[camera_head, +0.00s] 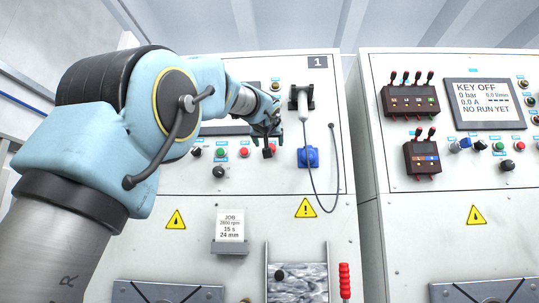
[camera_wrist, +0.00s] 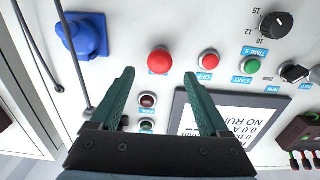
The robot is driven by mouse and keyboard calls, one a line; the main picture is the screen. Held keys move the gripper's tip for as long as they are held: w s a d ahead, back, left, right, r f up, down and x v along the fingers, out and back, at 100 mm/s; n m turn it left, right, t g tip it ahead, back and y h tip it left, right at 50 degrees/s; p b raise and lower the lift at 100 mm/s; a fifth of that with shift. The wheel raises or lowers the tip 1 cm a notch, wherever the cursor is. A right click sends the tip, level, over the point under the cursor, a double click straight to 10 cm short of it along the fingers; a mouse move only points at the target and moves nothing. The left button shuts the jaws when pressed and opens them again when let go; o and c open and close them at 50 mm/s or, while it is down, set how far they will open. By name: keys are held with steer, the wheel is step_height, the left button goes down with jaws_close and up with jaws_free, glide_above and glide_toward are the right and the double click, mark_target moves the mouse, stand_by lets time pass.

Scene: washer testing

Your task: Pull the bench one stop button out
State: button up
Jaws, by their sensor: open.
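Bench one (camera_head: 317,62) is the white panel marked 1. Its large red mushroom stop button (camera_wrist: 160,60) shows whole in the wrist view, at upper middle. In the head view the stop button (camera_head: 271,148) is partly covered by my fingers. My gripper (camera_head: 267,135) is in front of bench one's panel. In the wrist view my gripper (camera_wrist: 159,78) is open and empty, and the button appears just past the fingertips, roughly centred between them. I see no finger touching it; the remaining distance is hard to judge.
A smaller red button (camera_wrist: 208,59) and a green button (camera_wrist: 250,65) sit beside the stop button. A blue holder (camera_head: 308,157) and a hanging handset (camera_head: 302,103) with a cable are to its right in the head view. A second bench (camera_head: 450,200) stands further right.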

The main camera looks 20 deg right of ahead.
steer(key=b+v, duration=0.2)
steer(key=v, duration=0.3)
steer(key=shift+s+a, duration=0.15)
steer(key=shift+s, duration=0.05)
